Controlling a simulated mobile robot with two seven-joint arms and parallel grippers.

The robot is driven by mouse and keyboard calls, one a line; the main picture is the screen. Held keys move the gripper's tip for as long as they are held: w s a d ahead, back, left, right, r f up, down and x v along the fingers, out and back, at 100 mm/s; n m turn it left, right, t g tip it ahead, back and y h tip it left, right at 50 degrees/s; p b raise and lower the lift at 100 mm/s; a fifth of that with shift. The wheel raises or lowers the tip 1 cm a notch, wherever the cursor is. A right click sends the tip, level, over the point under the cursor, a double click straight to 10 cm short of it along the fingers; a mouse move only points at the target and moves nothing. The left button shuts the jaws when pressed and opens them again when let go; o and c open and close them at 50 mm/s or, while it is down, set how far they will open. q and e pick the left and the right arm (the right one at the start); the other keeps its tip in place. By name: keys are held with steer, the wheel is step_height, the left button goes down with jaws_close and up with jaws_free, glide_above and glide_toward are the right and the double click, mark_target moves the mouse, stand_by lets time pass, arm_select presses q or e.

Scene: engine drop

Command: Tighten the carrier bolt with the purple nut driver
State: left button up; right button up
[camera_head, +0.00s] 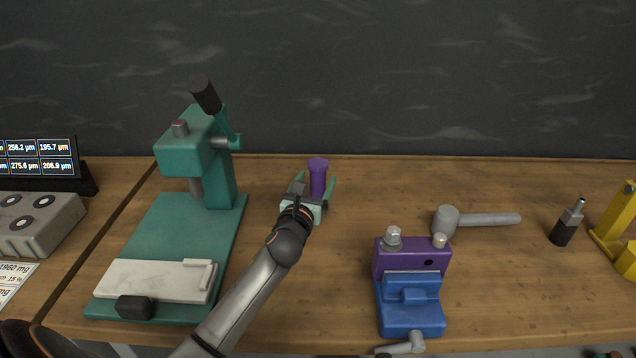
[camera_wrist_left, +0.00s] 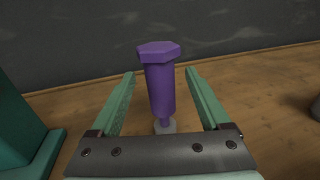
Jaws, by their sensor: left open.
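The purple nut driver (camera_head: 318,178) stands upright on the table in the head view, with a hexagonal top. In the left wrist view the purple nut driver (camera_wrist_left: 160,85) stands between the two green fingers, with gaps on both sides, and its grey lower end shows below. My left gripper (camera_head: 313,188) is open around it. A purple block (camera_head: 412,259) is held in a blue vise (camera_head: 410,310) at the front, with a bolt (camera_head: 393,237) and a second one (camera_head: 439,241) on top. I cannot tell which is the carrier bolt. My right gripper is not in view.
A teal press (camera_head: 220,180) stands left of the driver. A grey mallet (camera_head: 480,220), a small black-handled tool (camera_head: 568,225) and a yellow stand (camera_head: 620,230) are on the right. A grey block (camera_head: 40,222) and a display (camera_head: 40,160) are far left. Table (camera_head: 350,270) left of the vise is clear.

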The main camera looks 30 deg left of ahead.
arm_select(q)
steer(key=shift+x, duration=1.35)
jaws_close()
